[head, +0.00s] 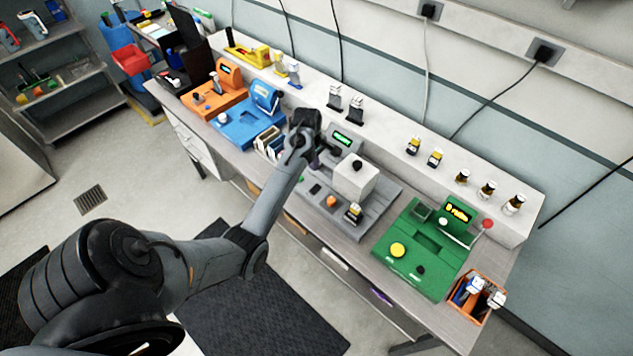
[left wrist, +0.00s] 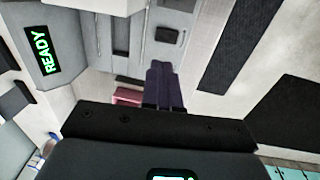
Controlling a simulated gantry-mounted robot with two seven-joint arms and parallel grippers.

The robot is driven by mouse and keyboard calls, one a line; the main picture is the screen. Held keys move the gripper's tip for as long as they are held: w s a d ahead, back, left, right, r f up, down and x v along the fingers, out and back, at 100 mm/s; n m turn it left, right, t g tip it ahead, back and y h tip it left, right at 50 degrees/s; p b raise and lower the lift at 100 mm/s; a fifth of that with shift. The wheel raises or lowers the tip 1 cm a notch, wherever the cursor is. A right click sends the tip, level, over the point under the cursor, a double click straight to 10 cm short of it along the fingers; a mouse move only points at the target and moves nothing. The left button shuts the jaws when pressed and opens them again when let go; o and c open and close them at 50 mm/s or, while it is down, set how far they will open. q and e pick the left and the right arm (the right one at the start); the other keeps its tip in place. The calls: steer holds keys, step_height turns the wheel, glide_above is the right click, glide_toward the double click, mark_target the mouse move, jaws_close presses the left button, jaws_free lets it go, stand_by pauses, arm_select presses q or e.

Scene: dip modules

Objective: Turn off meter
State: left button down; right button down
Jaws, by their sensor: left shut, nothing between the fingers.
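A grey machine (head: 340,215) stands at the middle of the bench, with a green-lit display (head: 342,139) at its back. In the left wrist view this display (left wrist: 42,54) reads READY. A green machine (head: 427,245) stands to its right, with a yellow-lit display (head: 457,211), a yellow button (head: 398,250) and a red-knobbed lever (head: 487,224). I cannot tell for sure which one is the meter. My left gripper (head: 314,157) is shut and empty over the grey machine's left back part; its fingers (left wrist: 165,85) show in the wrist view. My right gripper is not in view.
The grey machine carries a white block (head: 355,179) and an orange knob (head: 331,202). Blue (head: 245,124) and orange (head: 214,97) machines stand left of my gripper. Small bottles and modules line the back ledge. An orange bin (head: 477,297) sits at the right end.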

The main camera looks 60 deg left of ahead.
mark_target(317, 187)
arm_select(q)
steer(key=f, duration=0.4)
steer(key=w+f, duration=0.1)
steer(key=f, duration=0.6)
steer(key=shift+w+a+f, duration=0.15)
steer(key=shift+w+f, duration=0.05)
steer(key=shift+f, duration=0.2)
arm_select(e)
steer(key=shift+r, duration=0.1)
arm_select(q)
steer(key=shift+s+a, duration=0.15)
steer(key=shift+a, duration=0.1)
steer(key=shift+w+d+f, duration=0.15)
steer(key=shift+w+d, duration=0.05)
steer(key=shift+w, duration=0.05)
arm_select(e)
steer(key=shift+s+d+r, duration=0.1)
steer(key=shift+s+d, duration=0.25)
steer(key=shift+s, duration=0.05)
arm_select(q)
steer(key=shift+s+p, duration=0.1)
steer(key=shift+p, duration=0.25)
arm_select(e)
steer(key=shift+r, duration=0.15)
